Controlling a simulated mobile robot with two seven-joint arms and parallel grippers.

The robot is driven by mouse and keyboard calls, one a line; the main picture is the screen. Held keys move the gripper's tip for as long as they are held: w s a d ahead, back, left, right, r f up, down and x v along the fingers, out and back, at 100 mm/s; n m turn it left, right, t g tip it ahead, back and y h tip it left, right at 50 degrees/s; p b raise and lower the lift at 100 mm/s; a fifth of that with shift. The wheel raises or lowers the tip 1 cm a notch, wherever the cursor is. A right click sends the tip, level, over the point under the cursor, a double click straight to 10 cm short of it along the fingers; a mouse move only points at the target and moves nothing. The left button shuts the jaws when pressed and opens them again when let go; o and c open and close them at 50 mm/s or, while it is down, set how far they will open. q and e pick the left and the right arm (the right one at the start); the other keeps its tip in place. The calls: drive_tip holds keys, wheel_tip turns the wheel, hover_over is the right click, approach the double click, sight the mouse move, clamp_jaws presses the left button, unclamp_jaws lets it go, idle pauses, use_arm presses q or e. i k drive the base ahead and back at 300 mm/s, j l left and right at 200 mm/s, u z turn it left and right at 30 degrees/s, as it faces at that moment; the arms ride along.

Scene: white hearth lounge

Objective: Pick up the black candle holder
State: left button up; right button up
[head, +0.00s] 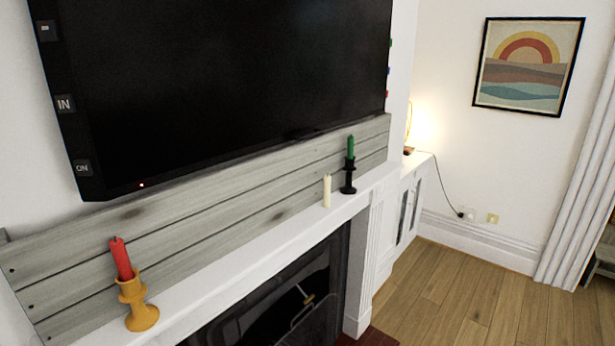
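The black candle holder (348,182) stands upright near the right end of the white mantel shelf (250,232). A green candle (351,147) stands upright in it. Just left of it, a short cream candle (327,190) stands upright on the shelf, apart from the holder. A yellow-orange candle holder (137,304) stands near the left end of the shelf with a red candle (121,259), tilted a little, in it. Neither of my grippers shows in the head view.
A large black television (220,80) hangs above the shelf, over grey wood planks (230,180). A dark fireplace opening (290,300) lies below the shelf. A white cabinet (405,205) with a lit lamp stands beyond. Wooden floor (470,290) at right is clear.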

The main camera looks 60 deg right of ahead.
sight(348, 168)
drive_tip(key=z, duration=2.45)
drive_tip(key=i+l+u, duration=0.1)
drive_tip(key=u, duration=0.3)
drive_tip(key=i+l+u, duration=0.1)
drive_tip(key=u, duration=0.3)
drive_tip(key=l+u, duration=0.2)
drive_tip(key=u, duration=0.2)
drive_tip(key=i+l+u, duration=0.25)
drive_tip(key=l, duration=0.25)
drive_tip(key=l+u, duration=0.3)
drive_tip(key=l, duration=0.25)
drive_tip(key=l+u, duration=0.25)
drive_tip(key=l, duration=1.9)
